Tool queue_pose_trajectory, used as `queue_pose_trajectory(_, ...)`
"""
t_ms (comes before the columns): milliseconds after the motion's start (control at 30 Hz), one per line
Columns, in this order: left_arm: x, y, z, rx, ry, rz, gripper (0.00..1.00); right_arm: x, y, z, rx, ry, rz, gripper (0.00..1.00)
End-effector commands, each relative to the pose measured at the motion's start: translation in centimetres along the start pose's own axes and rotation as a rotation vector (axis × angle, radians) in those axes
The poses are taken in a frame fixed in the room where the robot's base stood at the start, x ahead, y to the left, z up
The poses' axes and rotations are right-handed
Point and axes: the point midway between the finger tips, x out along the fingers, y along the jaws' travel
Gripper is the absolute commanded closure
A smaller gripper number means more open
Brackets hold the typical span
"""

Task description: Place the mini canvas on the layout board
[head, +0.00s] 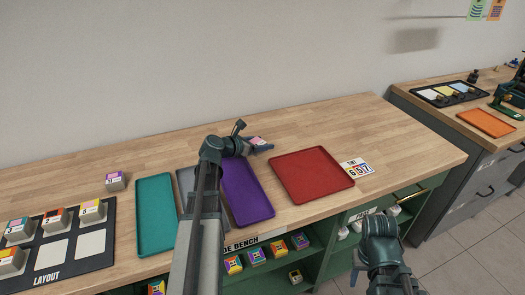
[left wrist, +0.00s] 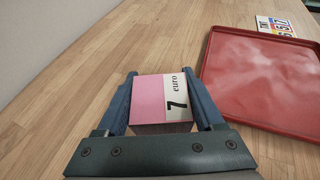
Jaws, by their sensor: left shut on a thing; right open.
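My left gripper (head: 262,146) is shut on a small block with a pink and white top marked "7 euro", which I take for the mini canvas (left wrist: 163,98). It is held between the two fingers over the wooden bench, left of the red tray in the left wrist view. In the head view the canvas (head: 257,141) shows as a small pink patch behind the purple tray. The layout board (head: 48,279) is black, at the far left, with several priced blocks on it and two bare white spaces (head: 91,244). My right gripper (head: 357,272) is low at the bench's front right, open.
A loose block (head: 115,181) stands behind the board. A number card (head: 357,169) lies beside the red tray. The back of the bench is clear.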

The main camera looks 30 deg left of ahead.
Motion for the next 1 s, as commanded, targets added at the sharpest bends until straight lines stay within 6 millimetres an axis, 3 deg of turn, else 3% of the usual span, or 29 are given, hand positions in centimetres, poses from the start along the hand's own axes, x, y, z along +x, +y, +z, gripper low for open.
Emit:
queue_pose_trajectory(67, 1.1, 0.0, 0.0, 0.001, 0.0, -0.001, 0.85, 0.4, 0.0, 0.0, 0.0, 0.0, 0.0, 0.5)
queue_pose_trajectory(300, 2.1, 0.0, -3.2, 0.0, 0.0, 0.0, 0.85, 3.7, -0.4, -0.2, 0.0, 0.0, 0.0, 0.5)
queue_pose_trajectory(733, 2.2, 0.0, -3.4, 0.0, 0.0, 0.0, 0.85, 4.0, -0.4, -0.2, 0.0, 0.0, 0.0, 0.5)
queue_pose_trajectory(767, 2.2, 0.0, -3.4, 0.0, 0.0, 0.0, 0.29, 4.0, -0.4, -0.2, 0.0, 0.0, 0.0, 0.5)
queue_pose_trajectory(833, 2.1, 0.0, -3.3, 0.0, 0.0, 0.0, 0.18, 3.9, -0.4, -0.2, 0.0, 0.0, 0.0, 0.5)
queue_pose_trajectory(1000, 2.1, 0.0, -3.3, 0.0, 0.0, 0.0, 0.18, 3.8, -0.4, -0.2, 0.0, 0.0, 0.0, 0.5)
